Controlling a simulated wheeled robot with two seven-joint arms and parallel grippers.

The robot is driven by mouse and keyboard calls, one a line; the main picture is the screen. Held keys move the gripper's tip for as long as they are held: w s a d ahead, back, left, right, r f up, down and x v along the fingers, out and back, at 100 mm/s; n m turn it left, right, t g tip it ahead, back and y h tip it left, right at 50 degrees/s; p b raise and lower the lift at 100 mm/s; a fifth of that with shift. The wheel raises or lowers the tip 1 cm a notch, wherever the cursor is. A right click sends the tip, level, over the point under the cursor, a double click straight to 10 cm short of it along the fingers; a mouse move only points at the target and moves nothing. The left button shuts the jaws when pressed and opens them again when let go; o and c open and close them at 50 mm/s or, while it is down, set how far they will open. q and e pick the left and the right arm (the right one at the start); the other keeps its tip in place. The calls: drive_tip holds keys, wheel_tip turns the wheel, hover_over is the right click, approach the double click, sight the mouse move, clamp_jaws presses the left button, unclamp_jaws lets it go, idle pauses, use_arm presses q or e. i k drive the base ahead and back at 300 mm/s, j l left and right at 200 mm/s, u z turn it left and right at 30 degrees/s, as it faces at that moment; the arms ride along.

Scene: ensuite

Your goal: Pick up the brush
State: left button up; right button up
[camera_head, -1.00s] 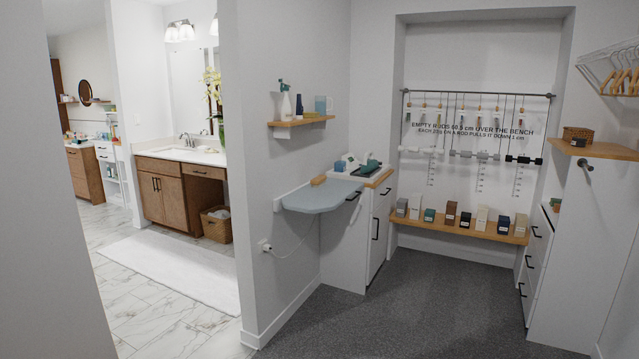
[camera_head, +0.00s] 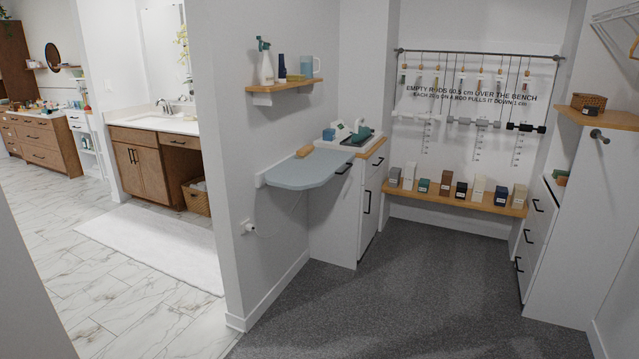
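I cannot make out a brush for sure. Small items also lie on the wall shelf (camera_head: 285,87) above, beside a spray bottle (camera_head: 265,62), a dark bottle (camera_head: 281,67) and a blue cup (camera_head: 307,66). Neither of my grippers is in view.
A low wooden bench (camera_head: 440,197) with several small boxes runs along the back. The dark carpet (camera_head: 400,290) is clear. A wall corner (camera_head: 235,318) juts out at left.

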sight(306, 150)
drive_tip(key=i, duration=1.9)
drive_tip(key=i+l+u, duration=0.2)
drive_tip(key=i+u, duration=0.25)
drive_tip(key=i, duration=0.25)
drive_tip(key=i+l+u, duration=0.5)
drive_tip(key=i, duration=0.15)
drive_tip(key=i+l+u, duration=0.45)
drive_tip(key=i+l, duration=0.1)
drive_tip(key=l, duration=0.1)
